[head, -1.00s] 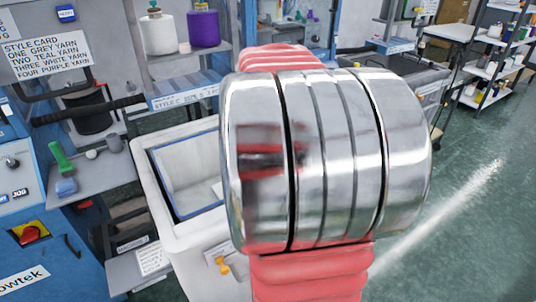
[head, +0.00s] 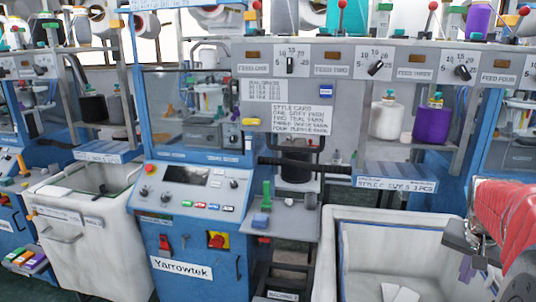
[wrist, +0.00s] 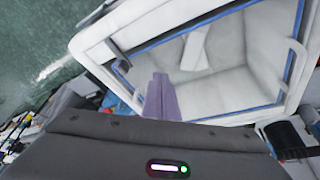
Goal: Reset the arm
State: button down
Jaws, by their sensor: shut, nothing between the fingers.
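My arm, in a red ribbed sleeve (head: 505,215), is at the right edge of the head view, beside the white bin (head: 385,215). In the wrist view my gripper (wrist: 160,85) shows as pale purple fingers. The wrist's dark grey housing fills the bottom of that view. The fingers cannot be clearly made out in the head view.
The bin holds pale pieces (wrist: 195,45). A blue knitting machine (head: 195,235) stands left of it, with a grey side shelf (head: 285,228) carrying small tools. White (head: 388,118) and purple (head: 433,122) yarn cones stand behind. Another white bin (head: 95,225) is farther left. Green floor is open beside the bin (wrist: 35,50).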

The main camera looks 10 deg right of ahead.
jog(key=s+a+n+t+y, duration=0.1)
jog(key=s+a+n, duration=0.1)
jog(key=a, duration=1)
jog(key=s+a+n+t+y, duration=0.1)
jog(key=a+n, duration=0.4)
jog(key=a, duration=0.8)
jog(key=s+a+n+t+y, duration=0.1)
jog(key=s+a+n, duration=0.2)
jog(key=a, duration=1)
jog(key=shift+s+n+y, duration=0.3)
jog(key=shift+s+n, duration=0.1)
jog(key=shift+n, duration=0.3)
